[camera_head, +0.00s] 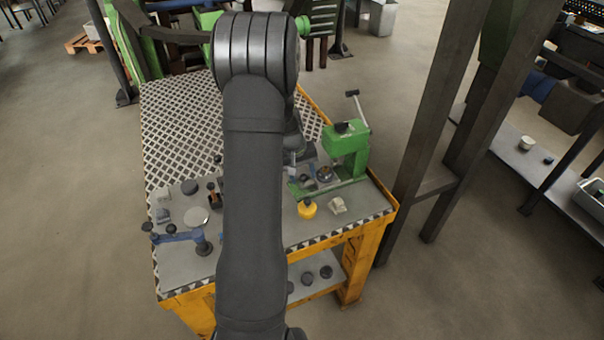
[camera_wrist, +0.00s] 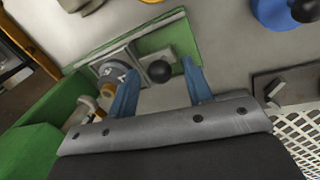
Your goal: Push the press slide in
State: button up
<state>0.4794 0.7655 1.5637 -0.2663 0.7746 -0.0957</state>
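The green press (camera_head: 346,150) stands at the right side of the bench, with a lever at its top. Its green base also shows in the wrist view (camera_wrist: 180,35). The press slide (camera_wrist: 128,58) is a grey plate on this base, with a black ball knob (camera_wrist: 159,72) at its near end and a grey round part (camera_wrist: 112,71) toward the press body. My gripper (camera_wrist: 161,66) is open, its two blue fingers apart on either side of the knob in the picture. I cannot tell whether they touch anything. In the head view my arm hides most of the gripper.
A yellow knobbed piece (camera_head: 307,209) and a small pale block (camera_head: 338,205) lie before the press. A blue fixture (camera_head: 178,235) and several small parts are on the bench's left. A dark steel post (camera_head: 440,110) stands close on the right.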

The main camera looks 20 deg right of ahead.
jog(key=a+r, duration=0.3)
jog(key=r, duration=1.4)
jog(key=shift+w+a, duration=0.15)
jog(key=shift+w, duration=0.15)
jog(key=shift+c, duration=0.3)
